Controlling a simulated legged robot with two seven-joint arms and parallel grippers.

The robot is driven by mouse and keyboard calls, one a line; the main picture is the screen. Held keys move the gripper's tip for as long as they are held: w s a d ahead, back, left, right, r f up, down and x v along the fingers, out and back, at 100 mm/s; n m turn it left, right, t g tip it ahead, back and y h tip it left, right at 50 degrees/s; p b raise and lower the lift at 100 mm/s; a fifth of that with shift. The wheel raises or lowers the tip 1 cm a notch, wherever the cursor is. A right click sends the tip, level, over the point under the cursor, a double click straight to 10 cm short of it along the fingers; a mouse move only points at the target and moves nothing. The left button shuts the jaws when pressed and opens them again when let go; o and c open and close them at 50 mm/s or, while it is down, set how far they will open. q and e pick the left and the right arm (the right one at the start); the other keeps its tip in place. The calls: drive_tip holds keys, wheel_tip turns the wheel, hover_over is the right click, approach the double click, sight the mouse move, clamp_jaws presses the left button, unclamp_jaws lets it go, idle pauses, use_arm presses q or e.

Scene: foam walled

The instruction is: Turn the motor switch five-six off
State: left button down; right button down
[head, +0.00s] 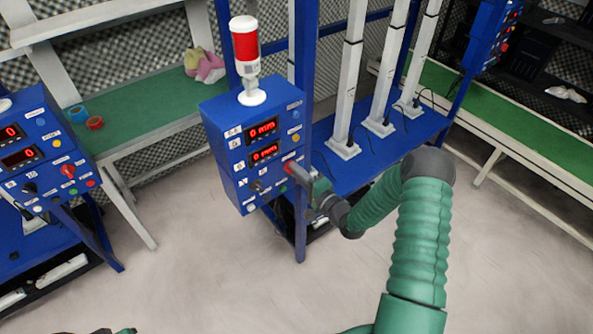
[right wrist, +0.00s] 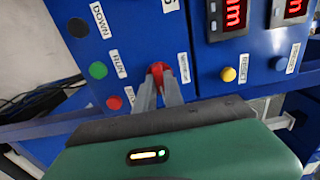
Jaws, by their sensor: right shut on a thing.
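A blue control box (head: 225,135) with two red displays stands on a post in the head view. A red rotary switch (right wrist: 157,69) is on its face, beside a small white label (right wrist: 184,68) too blurred to read surely. My right gripper (head: 297,171) reaches the box's lower right front. In the right wrist view my right gripper's fingers (right wrist: 159,92) are shut on the red switch, one on each side. The fingers hide part of the switch. Only a small dark and green piece of mine shows at the bottom edge; no left fingers show.
Near the switch are a green button (right wrist: 98,70), a red button (right wrist: 114,102), a black one (right wrist: 78,27) and a yellow one (right wrist: 228,74). A red lamp (head: 247,45) tops the box. A similar blue panel (head: 40,145) stands left. The floor ahead is clear.

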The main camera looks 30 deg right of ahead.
drive_tip(key=shift+s+f, duration=0.1)
drive_tip(key=shift+f, duration=0.2)
drive_tip(key=c, duration=1.6)
unclamp_jaws()
drive_tip(key=shift+o, duration=0.8)
drive_tip(key=shift+d+r, duration=0.1)
drive_tip(key=shift+d, duration=0.1)
drive_tip(key=s+d, duration=0.1)
drive_tip(key=s, duration=1.5)
drive_tip(key=shift+s+d, duration=0.15)
drive_tip(key=shift+s, duration=0.15)
